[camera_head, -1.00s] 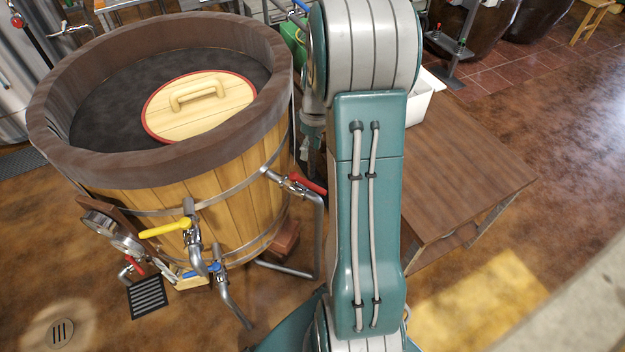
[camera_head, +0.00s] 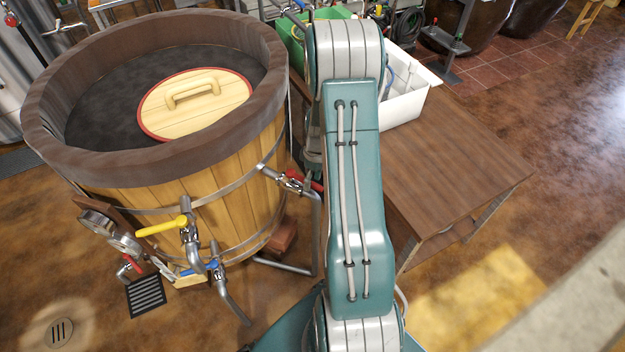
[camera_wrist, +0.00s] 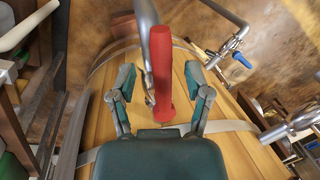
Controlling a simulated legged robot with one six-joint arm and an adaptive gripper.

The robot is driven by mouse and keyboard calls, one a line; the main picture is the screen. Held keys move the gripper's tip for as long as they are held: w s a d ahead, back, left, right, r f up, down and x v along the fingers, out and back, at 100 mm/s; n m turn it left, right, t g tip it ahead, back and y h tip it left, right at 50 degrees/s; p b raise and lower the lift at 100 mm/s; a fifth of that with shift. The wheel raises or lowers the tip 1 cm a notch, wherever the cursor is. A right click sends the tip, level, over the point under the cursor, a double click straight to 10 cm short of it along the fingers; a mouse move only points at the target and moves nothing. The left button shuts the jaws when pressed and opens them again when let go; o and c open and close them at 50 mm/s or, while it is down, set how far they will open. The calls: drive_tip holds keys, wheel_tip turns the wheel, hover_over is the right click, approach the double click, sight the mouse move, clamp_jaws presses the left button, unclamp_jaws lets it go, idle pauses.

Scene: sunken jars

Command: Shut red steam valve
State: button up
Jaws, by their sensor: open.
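In the wrist view a valve's red lever handle (camera_wrist: 163,75) stands upright in the picture beside a bent metal pipe (camera_wrist: 147,40). My gripper (camera_wrist: 161,74) is open, with one finger on each side of the handle; gaps show between the fingers and it. In the head view a red-handled valve (camera_head: 291,182) sits on the right side of the wooden vat (camera_head: 215,205); my arm partly hides its handle and my gripper. A second red handle (camera_head: 132,263) is low at the left, near the gauges.
A yellow-handled valve (camera_head: 163,227) and a blue-handled valve (camera_head: 205,269) stick out from the vat's front. The blue handle also shows in the wrist view (camera_wrist: 242,60). A wooden table (camera_head: 455,165) with a white bin (camera_head: 408,100) stands at the right, near my arm.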

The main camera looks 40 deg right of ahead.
drive_tip(key=shift+f, duration=0.15)
drive_tip(key=shift+a, duration=0.1)
clamp_jaws()
